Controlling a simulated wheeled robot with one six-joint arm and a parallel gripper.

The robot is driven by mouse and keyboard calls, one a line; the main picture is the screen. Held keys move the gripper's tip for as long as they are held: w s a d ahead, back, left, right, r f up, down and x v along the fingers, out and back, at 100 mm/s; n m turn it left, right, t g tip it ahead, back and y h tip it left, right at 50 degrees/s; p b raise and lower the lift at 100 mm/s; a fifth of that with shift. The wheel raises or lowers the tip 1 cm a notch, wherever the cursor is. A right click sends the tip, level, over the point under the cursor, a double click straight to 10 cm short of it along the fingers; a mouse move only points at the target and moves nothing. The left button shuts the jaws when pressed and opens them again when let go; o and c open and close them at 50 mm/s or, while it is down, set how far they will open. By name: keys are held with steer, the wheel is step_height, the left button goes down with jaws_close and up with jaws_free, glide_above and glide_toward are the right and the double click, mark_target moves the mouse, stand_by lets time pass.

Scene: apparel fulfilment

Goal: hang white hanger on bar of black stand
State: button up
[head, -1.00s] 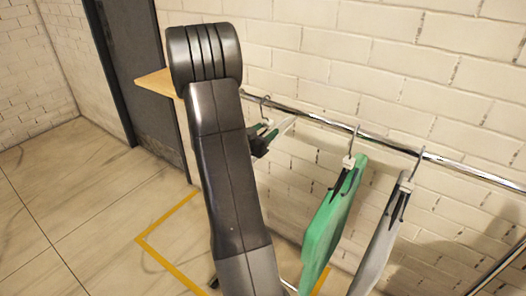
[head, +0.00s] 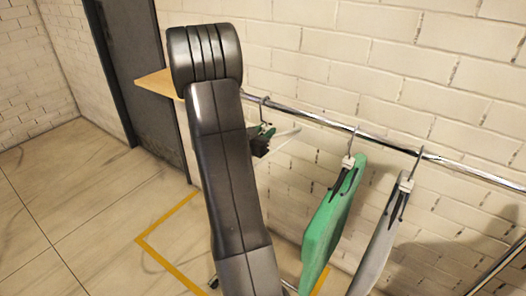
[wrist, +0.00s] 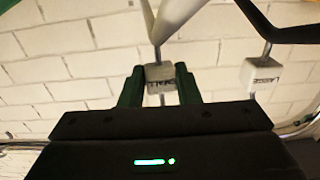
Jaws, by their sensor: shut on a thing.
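The white hanger shows in the head view (head: 286,135) as a thin pale arm right of my forearm. In the wrist view one of its white arms (wrist: 178,18) rises above its white neck block (wrist: 160,74). My gripper (wrist: 160,88), with green fingers, is shut on that block; in the head view my gripper (head: 261,141) sits just below the bar, partly behind my arm. A hook (head: 263,101) shows at the chrome bar (head: 300,112) above my gripper; I cannot tell whether it rests on the bar. The black stand's frame is mostly hidden.
A green garment (head: 331,215) and a grey garment (head: 379,245) hang from the bar to the right. Another hanger's white block (wrist: 262,76) is close by in the wrist view. A wooden board (head: 155,82) is behind my arm. A brick wall is behind the bar.

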steer(key=shift+r, duration=0.15)
steer(key=shift+r+p, duration=1.2)
steer(key=shift+r, duration=0.4)
steer(key=shift+b+v, duration=0.3)
steer(key=shift+v, duration=2.55)
steer(key=shift+s+a, duration=0.1)
jaws_close()
steer(key=shift+s, duration=0.1)
steer(key=p+v, duration=0.1)
steer(key=v, duration=2.7)
steer(key=shift+a+r, duration=0.1)
steer(key=shift+a, duration=0.05)
